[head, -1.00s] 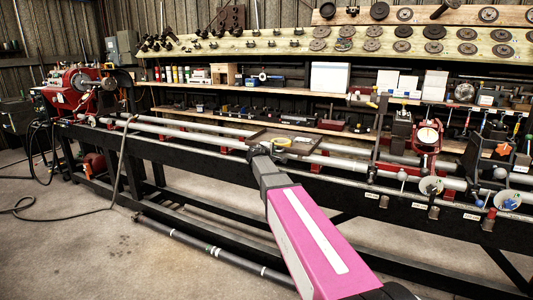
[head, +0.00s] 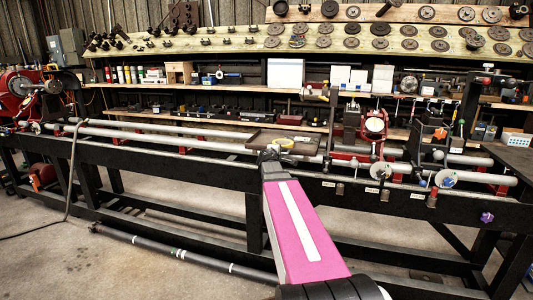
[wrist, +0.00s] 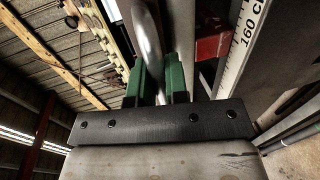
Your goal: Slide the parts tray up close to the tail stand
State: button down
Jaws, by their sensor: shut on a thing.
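The parts tray (head: 254,146) is a flat brown tray lying across the lathe rails in the head view. A yellow ring-shaped item and small dark things lie on it. My gripper (head: 268,156) is at its near edge, partly hidden by my arm. In the wrist view, the green fingers of my gripper (wrist: 160,85) are closed around a curved silver bar (wrist: 148,40), which looks like the tray's handle. The tail stand (head: 374,126), red with a round white dial, is right of the tray. Its dark upright post (head: 329,130) stands just beyond the tray's right end.
Long grey rails (head: 180,143) run left of the tray and are clear. Shelves of tools (head: 220,112) stand behind. A white scale (wrist: 250,30) runs beside my gripper in the wrist view.

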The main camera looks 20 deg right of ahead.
jog(key=shift+s+d+f, duration=0.1)
jog(key=shift+s+d, duration=0.55)
jog(key=shift+d, duration=0.1)
jog(key=c, duration=1.1)
grip_release()
jog(key=shift+c, duration=0.2)
jog(key=shift+a, duration=0.15)
jog(key=v, duration=1)
jog(key=shift+s+a, duration=0.15)
jog(key=shift+s, duration=0.1)
